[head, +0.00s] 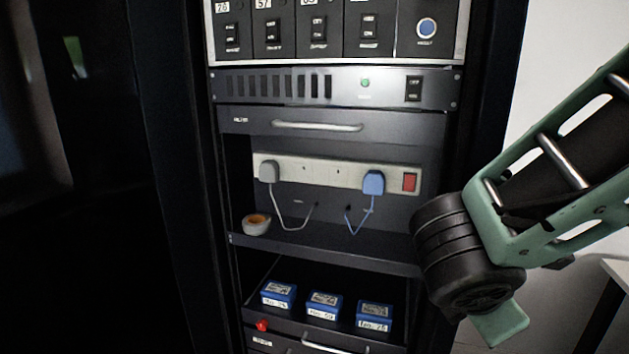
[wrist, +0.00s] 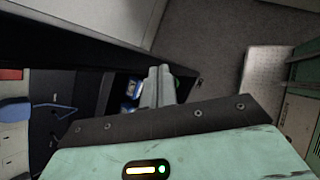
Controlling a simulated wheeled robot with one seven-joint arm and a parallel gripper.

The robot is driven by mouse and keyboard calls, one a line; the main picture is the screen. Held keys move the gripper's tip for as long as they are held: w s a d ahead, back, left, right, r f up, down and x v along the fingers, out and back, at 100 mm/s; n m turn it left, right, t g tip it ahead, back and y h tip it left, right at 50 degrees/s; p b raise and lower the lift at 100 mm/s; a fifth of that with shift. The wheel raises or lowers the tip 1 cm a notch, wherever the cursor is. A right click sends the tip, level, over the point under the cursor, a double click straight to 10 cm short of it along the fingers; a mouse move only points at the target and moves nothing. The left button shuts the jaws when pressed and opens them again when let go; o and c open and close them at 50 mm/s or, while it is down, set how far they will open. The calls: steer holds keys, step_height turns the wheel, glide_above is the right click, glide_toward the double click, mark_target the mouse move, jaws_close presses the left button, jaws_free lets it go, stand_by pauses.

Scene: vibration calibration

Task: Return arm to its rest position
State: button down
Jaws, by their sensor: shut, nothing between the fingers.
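My arm, green with black joints, reaches in from the right in the head view, in front of the rack's right edge. The gripper's fingers do not clearly show there. In the wrist view my gripper (wrist: 160,72) shows with its two grey fingers together and nothing between them. Below the fingers in that view is my green and black wrist housing with a lit indicator. The rack (head: 330,122) stands left of my arm. The fingers appear in front of the rack's lower part, and I cannot tell how far from it they are.
The rack holds a power strip (head: 320,174) with a grey plug (head: 269,172) and a blue plug (head: 373,183). A tape roll (head: 257,224) sits on a shelf. Blue labelled boxes (head: 322,306) lie below. A white table (head: 614,270) stands at the right.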

steer(key=s+a+m+g+y+p, duration=0.2)
steer(key=s+a+m+g+y, duration=0.3)
steer(key=s+m, duration=0.7)
steer(key=a+y, duration=0.2)
steer(key=a, duration=0.1)
steer(key=shift+s+a+f+m+g, duration=0.25)
steer(key=shift+s+m+g, duration=0.05)
